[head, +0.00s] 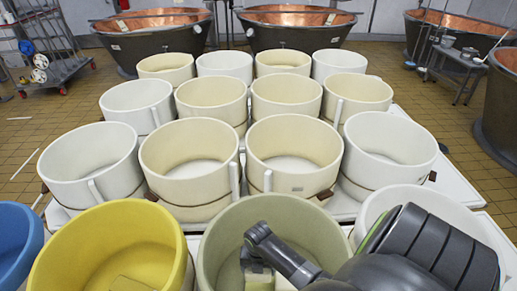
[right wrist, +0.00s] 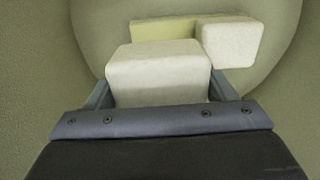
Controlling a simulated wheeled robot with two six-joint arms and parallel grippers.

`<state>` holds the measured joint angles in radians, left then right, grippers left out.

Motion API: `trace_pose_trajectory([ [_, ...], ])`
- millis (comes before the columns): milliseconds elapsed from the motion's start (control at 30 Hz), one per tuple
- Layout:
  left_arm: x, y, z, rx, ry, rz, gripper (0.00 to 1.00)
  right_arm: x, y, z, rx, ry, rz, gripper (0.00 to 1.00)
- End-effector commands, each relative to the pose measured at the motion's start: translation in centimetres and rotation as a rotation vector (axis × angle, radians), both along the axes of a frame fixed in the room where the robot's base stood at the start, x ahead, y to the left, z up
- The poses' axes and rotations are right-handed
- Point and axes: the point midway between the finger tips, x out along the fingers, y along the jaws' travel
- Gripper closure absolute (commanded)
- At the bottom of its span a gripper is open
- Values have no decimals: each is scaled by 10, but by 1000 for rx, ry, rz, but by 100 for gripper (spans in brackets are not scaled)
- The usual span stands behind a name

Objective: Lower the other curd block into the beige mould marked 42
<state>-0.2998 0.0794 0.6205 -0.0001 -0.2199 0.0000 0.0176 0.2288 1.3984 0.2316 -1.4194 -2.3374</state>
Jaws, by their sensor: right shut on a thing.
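My right gripper (right wrist: 160,92) is shut on a white curd block (right wrist: 158,68), with a finger on each side of it. In the head view my right arm reaches into the olive-green tub (head: 214,235) at the front; the gripper itself is largely hidden there. In the right wrist view, another white block (right wrist: 231,40) and a yellowish block (right wrist: 165,28) lie beyond the held one, by the tub's floor. Beige moulds stand further back; the front right one (head: 294,140) bears a small label (head: 297,189) too small to read. My left gripper is out of view.
A yellow tub (head: 110,245) and a blue tub (head: 17,240) stand left of the olive one, a white tub (head: 385,200) right of it. Rows of white and beige moulds stand close together behind. Copper vats (head: 300,30) line the back.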

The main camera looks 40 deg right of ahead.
Motion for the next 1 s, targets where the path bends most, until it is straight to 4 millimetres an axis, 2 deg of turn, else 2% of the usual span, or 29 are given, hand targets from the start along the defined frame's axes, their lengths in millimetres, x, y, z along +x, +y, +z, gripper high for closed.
trace_pose_trajectory([
  [33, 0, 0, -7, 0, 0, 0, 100, 0, 0, -9, 0, 0, 0, 56],
  [600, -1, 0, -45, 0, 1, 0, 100, 1, 0, -63, 0, -1, 0, 56],
  [1000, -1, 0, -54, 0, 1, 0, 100, 1, 0, -77, 0, -1, 0, 56],
])
